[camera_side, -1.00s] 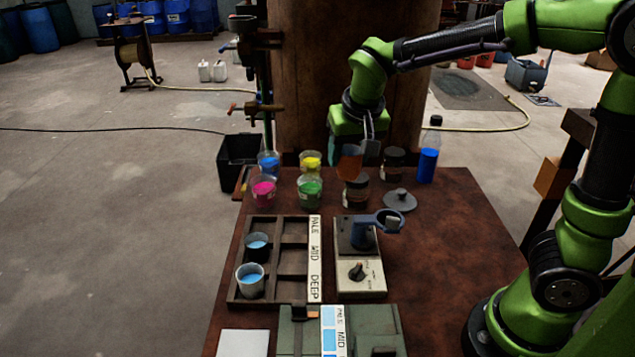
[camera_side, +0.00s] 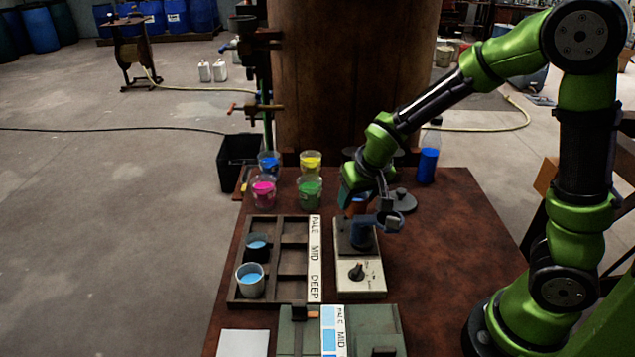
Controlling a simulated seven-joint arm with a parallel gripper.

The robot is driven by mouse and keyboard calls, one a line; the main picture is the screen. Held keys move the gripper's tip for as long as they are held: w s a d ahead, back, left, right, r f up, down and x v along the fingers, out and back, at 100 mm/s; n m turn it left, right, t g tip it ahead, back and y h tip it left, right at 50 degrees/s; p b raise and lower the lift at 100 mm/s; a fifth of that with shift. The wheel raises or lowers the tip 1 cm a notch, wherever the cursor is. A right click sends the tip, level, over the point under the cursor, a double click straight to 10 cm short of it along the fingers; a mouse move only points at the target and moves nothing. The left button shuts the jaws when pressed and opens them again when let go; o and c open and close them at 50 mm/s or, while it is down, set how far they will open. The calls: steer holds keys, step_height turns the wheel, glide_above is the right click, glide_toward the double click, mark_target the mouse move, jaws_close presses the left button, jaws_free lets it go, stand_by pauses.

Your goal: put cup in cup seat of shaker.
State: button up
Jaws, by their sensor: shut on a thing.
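The shaker (camera_side: 360,283) has a pale base with a dial and a dark top plate. A blue post on it carries the cup seat (camera_side: 376,224), a blue ring to the right. My gripper (camera_side: 372,208) is low over the shaker, right at the seat. It is shut on the cup, which is mostly hidden by the gripper and the ring. A small grey piece shows at the ring, and I cannot tell whether it is cup or fingertip. Whether the cup is inside the ring or just above it is unclear.
A rack (camera_side: 290,262) left of the shaker holds two cups of blue liquid, one being the front cup (camera_side: 250,288). Pink (camera_side: 263,196) and green (camera_side: 310,198) beakers stand behind, with a blue bottle (camera_side: 428,165) at back right. A grey lid (camera_side: 404,201) lies behind the seat.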

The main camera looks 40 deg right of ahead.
mark_target(357, 208)
steer(key=shift+f, duration=1.45)
steer(key=shift+f, duration=0.15)
steer(key=o, duration=1)
steer(key=shift+o, duration=0.2)
